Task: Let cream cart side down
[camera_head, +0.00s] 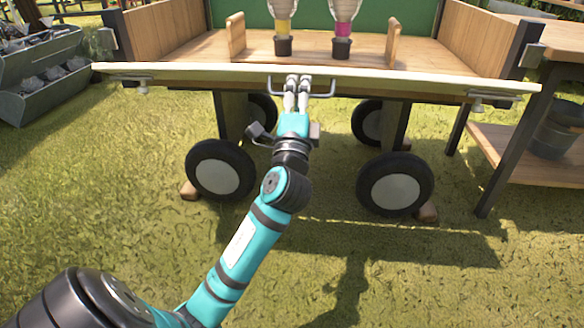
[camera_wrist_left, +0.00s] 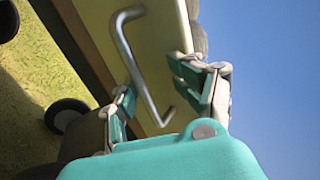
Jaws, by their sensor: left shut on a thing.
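The cream cart side (camera_head: 190,73) shows as a thin pale strip, nearly edge-on, across the front of the wooden cart; its exact tilt is hard to tell. A grey metal handle (camera_head: 328,86) sits at its middle. My left gripper (camera_head: 298,80) reaches up from below and is shut at this handle. In the left wrist view, the handle (camera_wrist_left: 133,58) stands out from the cream face (camera_wrist_left: 158,35), with the fingers of my left gripper (camera_wrist_left: 155,95) on either side of the bar; the contact itself is partly hidden. My right gripper is not in view.
Two clear containers, one with yellow (camera_head: 284,22) and one with pink (camera_head: 344,22), stand on the cart bed. Black wheels (camera_head: 220,170) (camera_head: 395,183) stand below. A wooden table (camera_head: 560,50) is close on the right, grey planters (camera_head: 45,60) at far left. Grass in front is open.

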